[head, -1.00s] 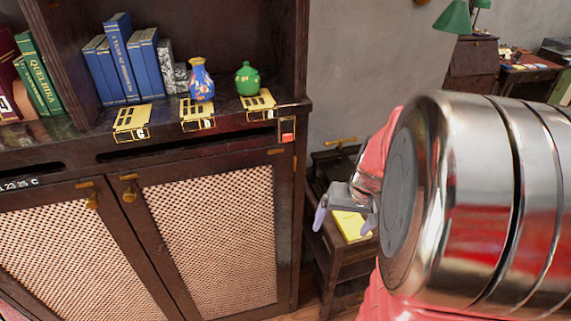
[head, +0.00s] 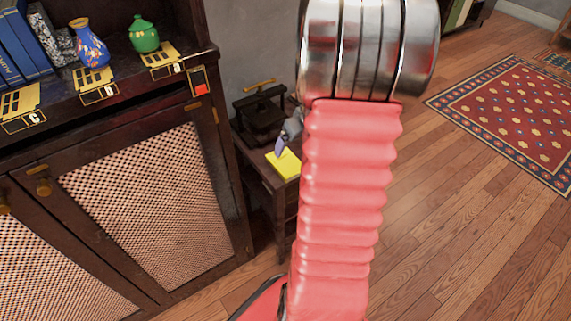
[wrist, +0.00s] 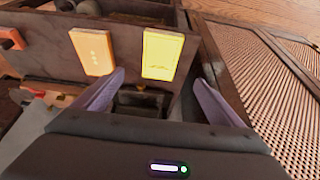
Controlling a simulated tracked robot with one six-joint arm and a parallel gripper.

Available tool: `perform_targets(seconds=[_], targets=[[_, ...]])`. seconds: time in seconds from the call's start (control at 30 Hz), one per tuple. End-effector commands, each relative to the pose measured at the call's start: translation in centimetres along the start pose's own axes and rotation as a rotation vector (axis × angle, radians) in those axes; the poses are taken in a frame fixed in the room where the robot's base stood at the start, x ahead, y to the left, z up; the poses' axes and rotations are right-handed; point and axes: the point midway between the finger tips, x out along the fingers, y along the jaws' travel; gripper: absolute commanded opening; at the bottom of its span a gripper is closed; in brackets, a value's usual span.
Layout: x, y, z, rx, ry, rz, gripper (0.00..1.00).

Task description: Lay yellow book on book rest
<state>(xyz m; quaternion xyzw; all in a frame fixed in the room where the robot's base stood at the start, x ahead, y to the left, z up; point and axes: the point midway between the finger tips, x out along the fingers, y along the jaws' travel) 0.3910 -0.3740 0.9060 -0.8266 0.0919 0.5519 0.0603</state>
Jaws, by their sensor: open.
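The yellow book (head: 284,164) lies on a small dark side table (head: 262,167) right of the cabinet, partly hidden by my arm. In the wrist view the yellow book (wrist: 163,54) appears just beyond and between my fingertips. My gripper (wrist: 160,78) is open with its two lilac fingers apart and nothing between them. In the head view only one finger of my gripper (head: 281,146) shows clearly, close above the book; the rest is behind my arm. I cannot tell which thing is the book rest.
An orange-tan flat piece (wrist: 93,51) is left of the book in the wrist view. A dark press-like object (head: 262,112) with a brass handle stands behind the book. The cabinet (head: 150,200) borders the table closely. Wooden floor and a red rug (head: 515,115) lie right.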

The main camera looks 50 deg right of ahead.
Motion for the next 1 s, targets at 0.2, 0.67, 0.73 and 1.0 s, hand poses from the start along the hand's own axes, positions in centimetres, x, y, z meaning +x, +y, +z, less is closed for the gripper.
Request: perform_targets(seconds=[0.2, 0.67, 0.73, 1.0], targets=[[0.0, 0.0, 0.0, 0.0, -0.001, -0.001, 0.91], [3.9, -0.1, 0.1, 0.001, -0.003, -0.003, 0.91], [4.8, -0.1, 0.1, 0.003, -0.003, -0.004, 0.91], [7.8, -0.1, 0.0, 0.002, -0.002, -0.003, 0.91]])
